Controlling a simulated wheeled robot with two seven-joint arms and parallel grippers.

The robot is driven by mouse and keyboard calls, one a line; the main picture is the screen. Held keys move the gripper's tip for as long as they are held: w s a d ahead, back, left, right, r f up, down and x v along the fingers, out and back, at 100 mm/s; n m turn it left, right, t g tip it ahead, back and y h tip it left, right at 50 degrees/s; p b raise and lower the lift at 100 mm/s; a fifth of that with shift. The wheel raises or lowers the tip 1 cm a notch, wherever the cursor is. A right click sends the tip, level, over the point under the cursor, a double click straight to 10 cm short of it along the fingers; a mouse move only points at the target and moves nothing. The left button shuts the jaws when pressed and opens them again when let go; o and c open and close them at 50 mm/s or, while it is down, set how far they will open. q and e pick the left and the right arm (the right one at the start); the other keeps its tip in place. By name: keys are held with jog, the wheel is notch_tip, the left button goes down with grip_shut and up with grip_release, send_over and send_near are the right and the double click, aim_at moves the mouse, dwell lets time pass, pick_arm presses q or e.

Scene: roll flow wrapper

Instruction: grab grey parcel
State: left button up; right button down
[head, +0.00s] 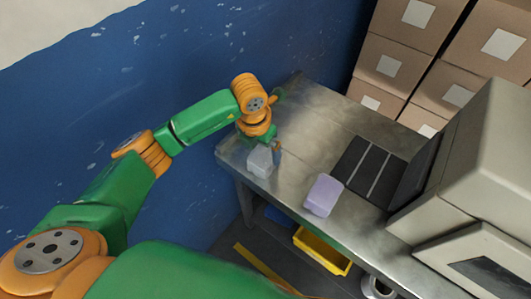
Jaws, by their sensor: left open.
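The grey parcel (260,161) is a small light-grey block near the left front corner of the metal table. My left gripper (275,150) is right at the parcel's far side, pointing down, with its arm reaching in from the left. It is open; the far finger is partly hidden, and I cannot tell whether the jaws touch the parcel. My right gripper is not in view.
A lilac parcel (323,195) lies on the metal table (315,115), right of the grey one. A dark conveyor (368,170) leads into a large beige machine (465,180). Cardboard boxes (403,60) stand behind. A yellow bin (322,250) sits below the table.

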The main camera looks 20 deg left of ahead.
aim_at(264, 155)
pick_arm(q)
jog(key=f, duration=0.4)
jog(key=shift+w+d+p, duration=0.25)
jog(key=shift+d+p, duration=0.05)
jog(key=shift+d, duration=0.1)
jog(key=shift+w+a+f, duration=0.1)
jog(key=shift+w+f, duration=0.05)
jog(key=shift+w, duration=0.05)
jog(key=c, duration=1.5)
